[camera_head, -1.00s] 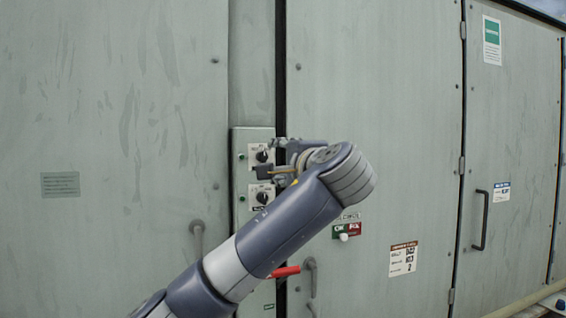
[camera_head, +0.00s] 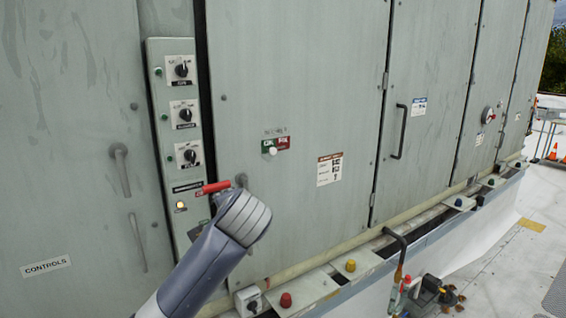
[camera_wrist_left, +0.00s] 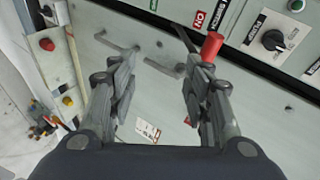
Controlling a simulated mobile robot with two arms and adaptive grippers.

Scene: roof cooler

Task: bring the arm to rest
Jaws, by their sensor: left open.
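My left arm (camera_head: 200,268) comes up from the bottom of the head view, in front of the lower control panel (camera_head: 172,130). Its wrist hides the left gripper there. In the left wrist view the left gripper (camera_wrist_left: 158,72) is open, with nothing between its fingers. A red handle (camera_head: 213,187) is on the panel just above the wrist. It also shows in the left wrist view (camera_wrist_left: 211,47), close to the right-hand finger; I cannot tell whether they touch. My right gripper is not in view.
The panel has several black knobs (camera_head: 181,69) and a lit amber lamp (camera_head: 181,205). Grey cabinet doors (camera_head: 300,80) fill the background. A ledge at lower right carries coloured caps (camera_head: 286,300) and pipework (camera_head: 400,262). White roof floor (camera_head: 500,270) lies at right.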

